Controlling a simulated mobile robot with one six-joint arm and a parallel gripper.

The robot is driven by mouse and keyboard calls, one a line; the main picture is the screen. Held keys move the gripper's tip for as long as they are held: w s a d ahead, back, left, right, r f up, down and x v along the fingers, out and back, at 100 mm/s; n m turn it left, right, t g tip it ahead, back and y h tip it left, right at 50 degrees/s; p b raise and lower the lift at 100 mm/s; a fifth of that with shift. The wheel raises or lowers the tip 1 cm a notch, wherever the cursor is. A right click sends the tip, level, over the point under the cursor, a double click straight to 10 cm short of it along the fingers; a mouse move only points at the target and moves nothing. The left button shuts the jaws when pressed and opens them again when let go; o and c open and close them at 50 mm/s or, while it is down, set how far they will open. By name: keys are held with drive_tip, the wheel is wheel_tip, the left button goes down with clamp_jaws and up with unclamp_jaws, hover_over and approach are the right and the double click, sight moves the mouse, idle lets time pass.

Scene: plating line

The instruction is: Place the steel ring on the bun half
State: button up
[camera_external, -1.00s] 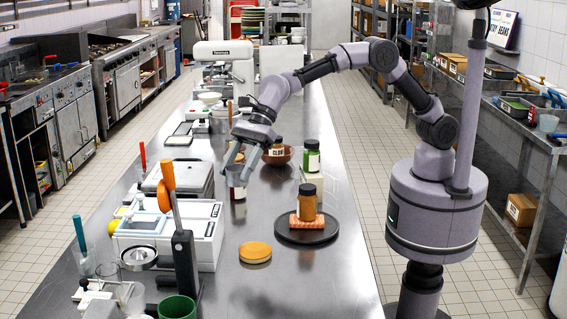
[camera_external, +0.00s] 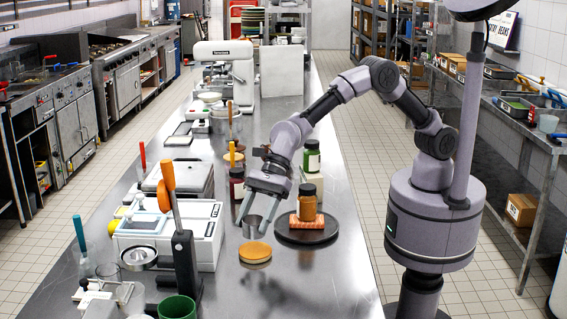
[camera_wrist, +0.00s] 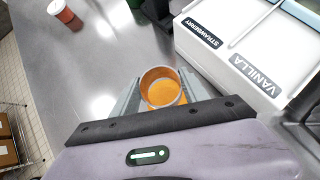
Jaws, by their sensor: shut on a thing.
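The steel ring (camera_external: 251,226) is a short grey metal band. My gripper (camera_external: 253,215) is shut on it from both sides, pointing down. The round orange-tan bun half (camera_external: 255,253) lies on the steel counter directly below, near the ring's lower edge. In the wrist view the ring (camera_wrist: 147,88) sits between my gripper's fingers (camera_wrist: 160,92), and the orange bun half (camera_wrist: 163,94) shows through its opening. I cannot tell whether the ring touches the bun half.
A dark round plate (camera_external: 326,237) with a pink block and an orange-brown jar (camera_external: 307,201) stands close on the right. A white machine (camera_external: 190,232) stands on the left. The counter (camera_external: 300,285) in front is clear.

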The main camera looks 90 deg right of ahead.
sight(255, 247)
wheel_tip(255, 247, down, 4)
drive_tip(key=shift+r+b, duration=0.1)
drive_tip(key=shift+b, duration=0.65)
drive_tip(key=o, duration=1.5)
drive_tip(key=shift+f, duration=0.2)
